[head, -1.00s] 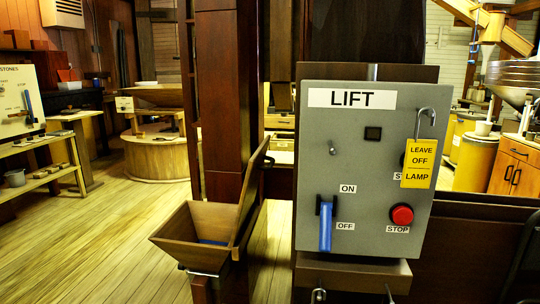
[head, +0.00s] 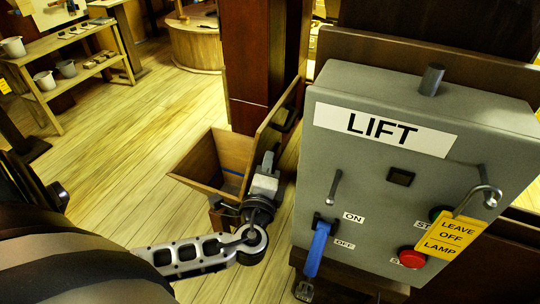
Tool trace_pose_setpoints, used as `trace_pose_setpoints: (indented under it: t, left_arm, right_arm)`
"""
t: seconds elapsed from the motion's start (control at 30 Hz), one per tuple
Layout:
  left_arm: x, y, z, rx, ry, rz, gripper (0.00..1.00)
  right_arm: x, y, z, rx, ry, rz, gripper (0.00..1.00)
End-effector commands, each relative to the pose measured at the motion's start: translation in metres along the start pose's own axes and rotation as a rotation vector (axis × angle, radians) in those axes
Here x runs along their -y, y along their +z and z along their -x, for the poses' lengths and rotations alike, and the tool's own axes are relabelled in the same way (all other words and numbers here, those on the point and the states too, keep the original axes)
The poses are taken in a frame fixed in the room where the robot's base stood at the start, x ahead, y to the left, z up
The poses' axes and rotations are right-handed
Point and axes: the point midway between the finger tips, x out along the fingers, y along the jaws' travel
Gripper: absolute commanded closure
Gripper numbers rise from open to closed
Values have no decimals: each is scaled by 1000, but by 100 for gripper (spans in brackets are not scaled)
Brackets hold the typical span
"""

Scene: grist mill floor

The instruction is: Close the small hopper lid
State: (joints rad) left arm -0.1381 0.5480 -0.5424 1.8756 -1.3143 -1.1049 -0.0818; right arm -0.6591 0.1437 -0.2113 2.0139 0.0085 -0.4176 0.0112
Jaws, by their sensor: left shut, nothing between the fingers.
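The small wooden hopper (head: 195,168) stands low beside the dark post, left of the grey LIFT box. Its wooden lid (head: 272,122) stands open, raised steeply at the hopper's right side, with a dark handle on its right face. My left gripper (head: 268,158) is shut and empty. It is at the hopper's right end, in front of the lower part of the lid and hiding some of it. I cannot tell whether the fingers touch the lid. My right gripper is out of view.
The LIFT box (head: 365,185) stands close right of my left gripper, with a blue lever (head: 318,248), a red stop button (head: 412,257) and a hanging yellow tag (head: 450,240). The dark post (head: 262,60) rises behind the hopper. The floor at left is clear up to a shelf (head: 75,60).

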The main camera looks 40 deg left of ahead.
Motion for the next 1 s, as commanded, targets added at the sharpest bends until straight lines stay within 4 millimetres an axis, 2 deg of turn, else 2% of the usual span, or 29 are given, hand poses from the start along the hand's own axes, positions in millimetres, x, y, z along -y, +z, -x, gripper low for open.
trace_pose_setpoints:
  t: [0.3,0.5,0.67,1.0]
  left_arm:
    - [3,1,-59,2,-1,-1,100]
    - [1,0,-83,0,1,0,100]
    - [0,0,-89,-1,2,2,100]
    - [0,0,-90,-1,3,3,100]
  right_arm:
    - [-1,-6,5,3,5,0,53]
    - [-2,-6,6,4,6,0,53]
    - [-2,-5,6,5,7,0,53]
    - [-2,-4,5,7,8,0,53]
